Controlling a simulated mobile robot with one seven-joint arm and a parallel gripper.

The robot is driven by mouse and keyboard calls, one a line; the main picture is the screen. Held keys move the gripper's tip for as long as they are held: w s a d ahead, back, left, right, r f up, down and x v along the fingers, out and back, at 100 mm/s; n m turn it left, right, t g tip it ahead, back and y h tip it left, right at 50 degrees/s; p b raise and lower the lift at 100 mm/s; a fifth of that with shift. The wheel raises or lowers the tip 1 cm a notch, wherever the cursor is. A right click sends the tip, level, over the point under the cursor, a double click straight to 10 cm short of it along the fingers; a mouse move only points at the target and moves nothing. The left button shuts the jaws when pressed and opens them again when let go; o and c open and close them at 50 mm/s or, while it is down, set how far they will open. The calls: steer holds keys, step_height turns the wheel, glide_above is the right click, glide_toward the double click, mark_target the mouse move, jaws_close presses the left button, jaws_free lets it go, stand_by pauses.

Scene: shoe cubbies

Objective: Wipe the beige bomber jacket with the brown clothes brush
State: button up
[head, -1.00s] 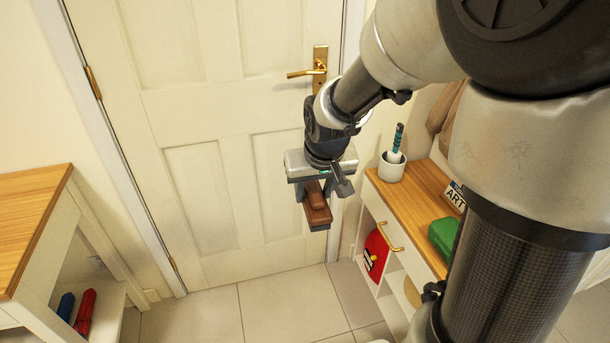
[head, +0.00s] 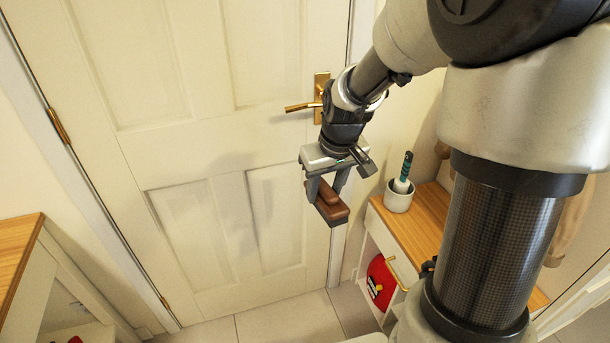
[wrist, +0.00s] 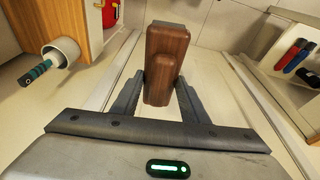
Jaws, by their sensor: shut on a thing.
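My gripper (head: 325,189) is shut on the brown clothes brush (head: 331,209) and holds it in the air in front of the white door. In the wrist view the brush (wrist: 167,52) sits between the two fingers of my gripper (wrist: 160,88), its wooden body pointing away from the palm. A beige cloth shape (head: 569,222), which looks like part of the beige bomber jacket, shows at the right behind my arm. My arm hides most of it, and the brush is well apart from it.
A white door (head: 215,150) with a brass handle (head: 304,106) stands close behind my gripper. A wood-topped cubby unit (head: 425,212) at the right bears a white cup (head: 398,200) with a teal-handled tool. Another wood-topped unit (head: 20,250) stands at the left.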

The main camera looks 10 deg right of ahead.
steer(key=d+f+n+g+h+p, duration=0.1)
steer(key=d+n+g+h, duration=0.2)
steer(key=d+n, duration=0.35)
steer(key=d+f+n+g+h, duration=0.2)
steer(key=d+n+g, duration=0.1)
steer(key=d, duration=0.7)
steer(key=w+d+r+n+t+h, duration=0.1)
steer(key=d+r+n+t+h, duration=0.1)
steer(key=d, duration=0.8)
steer(key=w+d+r+n+t+h, duration=0.2)
steer(key=d+r+n+h, duration=0.3)
steer(key=d, duration=0.6)
steer(key=shift+w+d+r+h, duration=0.25)
steer(key=shift+h, duration=0.75)
steer(key=shift+n, duration=0.25)
steer(key=shift+w+d, duration=0.2)
steer(key=shift+d, duration=2.05)
